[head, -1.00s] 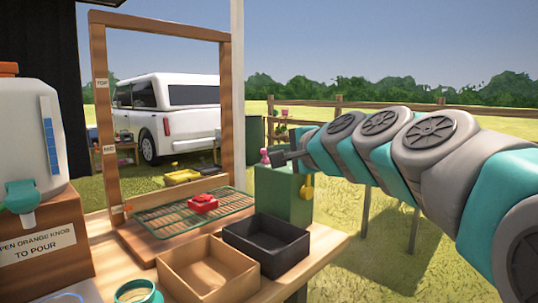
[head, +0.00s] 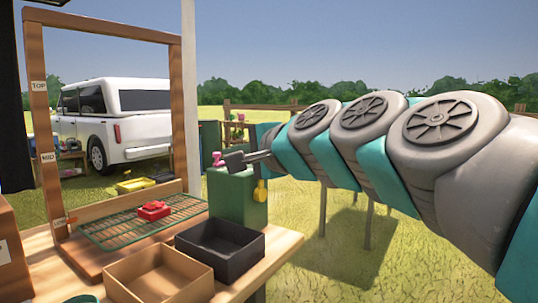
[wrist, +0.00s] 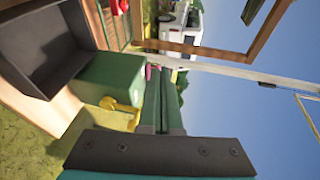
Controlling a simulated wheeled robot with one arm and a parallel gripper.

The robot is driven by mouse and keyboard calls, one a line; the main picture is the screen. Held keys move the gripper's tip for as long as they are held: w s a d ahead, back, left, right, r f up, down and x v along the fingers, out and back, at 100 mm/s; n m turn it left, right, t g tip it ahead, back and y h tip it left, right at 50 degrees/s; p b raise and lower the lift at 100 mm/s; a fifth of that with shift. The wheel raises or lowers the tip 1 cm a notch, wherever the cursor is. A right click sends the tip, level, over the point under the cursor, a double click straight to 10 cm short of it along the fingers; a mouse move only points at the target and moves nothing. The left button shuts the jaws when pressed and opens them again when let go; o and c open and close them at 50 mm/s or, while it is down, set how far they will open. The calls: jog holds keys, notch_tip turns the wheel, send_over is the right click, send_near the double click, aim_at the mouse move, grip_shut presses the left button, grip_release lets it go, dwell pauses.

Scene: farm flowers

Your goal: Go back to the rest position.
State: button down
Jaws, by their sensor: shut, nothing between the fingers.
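My gripper (head: 240,160) is at the end of my arm, which reaches in from the right of the head view. It is beside the top of a green box (head: 238,197) with a yellow knob or handle (head: 260,192) on its side. In the wrist view my gripper's two fingers (wrist: 162,100) lie close together with nothing seen between them. A small pink thing (head: 218,159) shows just behind the gripper in the head view. I cannot tell whether the gripper touches the box.
On the wooden table are a black tray (head: 248,260), a brown tray (head: 128,272) and a green wire rack (head: 103,234) with a red object (head: 153,210). A tall wooden frame (head: 38,120) stands behind. Grass is open beyond the table's right.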

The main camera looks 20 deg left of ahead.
jog(key=s+d+f+n+g+h, duration=0.15)
jog(key=d+f+h, duration=0.25)
jog(key=d+f, duration=0.85)
jog(key=s+d+f+n+g+h, duration=0.1)
jog(key=s+d+f+n+h, duration=0.2)
jog(key=d+f, duration=0.95)
jog(key=s+d+f+g+h, duration=0.6)
jog(key=s+d+f, duration=1)
jog(key=s+d, duration=0.2)
jog(key=shift+s+f+n+h, duration=0.4)
jog(key=shift+s+n, duration=0.05)
jog(key=shift+s, duration=0.5)
jog(key=c, duration=1.5)
grip_release()
